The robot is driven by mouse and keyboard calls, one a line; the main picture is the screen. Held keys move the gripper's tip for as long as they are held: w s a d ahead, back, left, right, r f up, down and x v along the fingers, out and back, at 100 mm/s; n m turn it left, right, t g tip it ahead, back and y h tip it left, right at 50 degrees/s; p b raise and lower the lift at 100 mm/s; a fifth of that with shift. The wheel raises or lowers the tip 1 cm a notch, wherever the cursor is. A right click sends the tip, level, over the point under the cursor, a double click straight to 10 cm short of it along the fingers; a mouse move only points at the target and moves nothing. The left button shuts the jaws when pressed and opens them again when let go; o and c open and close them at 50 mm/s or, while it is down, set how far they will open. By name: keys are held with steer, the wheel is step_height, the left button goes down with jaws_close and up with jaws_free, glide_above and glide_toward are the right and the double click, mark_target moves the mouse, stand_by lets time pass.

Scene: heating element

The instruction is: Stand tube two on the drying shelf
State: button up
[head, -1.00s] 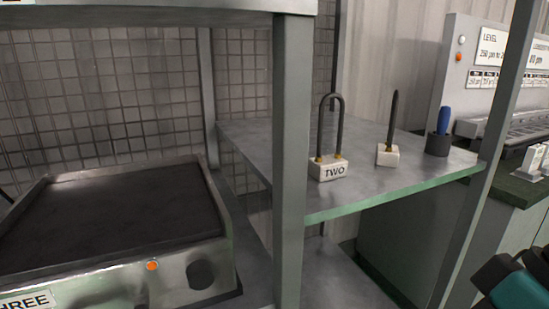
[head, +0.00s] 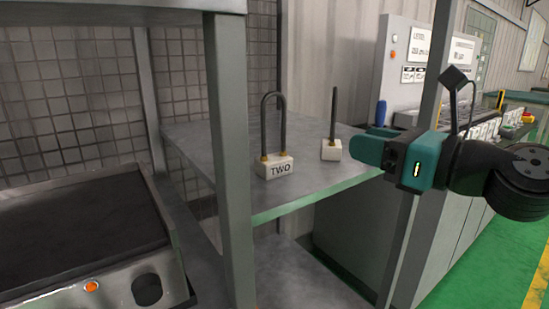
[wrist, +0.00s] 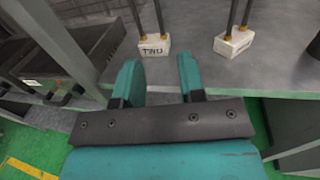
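Tube two is a dark U-shaped tube (head: 285,124) standing upright on a white block labelled TWO (head: 278,168), on the grey shelf (head: 205,155). In the wrist view its block (wrist: 153,46) is just beyond my fingertips, slightly left of centre, and the tube's top is cut off. My gripper (head: 362,151) is at the shelf's right end in the head view, apart from tube two. In the wrist view my gripper (wrist: 158,75) has its teal fingers spread with nothing between them. I cannot tell which surface is the drying shelf.
A second dark tube (head: 334,112) on a white block stands to the right of tube two; its block (wrist: 233,43) also shows in the wrist view. A blue-handled item (head: 380,112) is partly hidden behind my gripper. A shelf post (head: 230,160) stands front left. A hotplate (head: 85,225) is at left.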

mark_target(285, 122)
steer(key=p+x, duration=1.1)
steer(key=p, duration=0.1)
steer(key=shift+w+a, duration=0.1)
steer(key=shift+a, duration=0.15)
steer(key=p+x, duration=0.3)
steer(key=x, duration=0.1)
steer(key=shift+a+r, duration=0.2)
steer(key=shift+r, duration=0.1)
steer(key=shift+w+a+f, duration=0.2)
steer(key=shift+w+a, duration=0.15)
steer(key=shift+w, duration=0.05)
jaws_close()
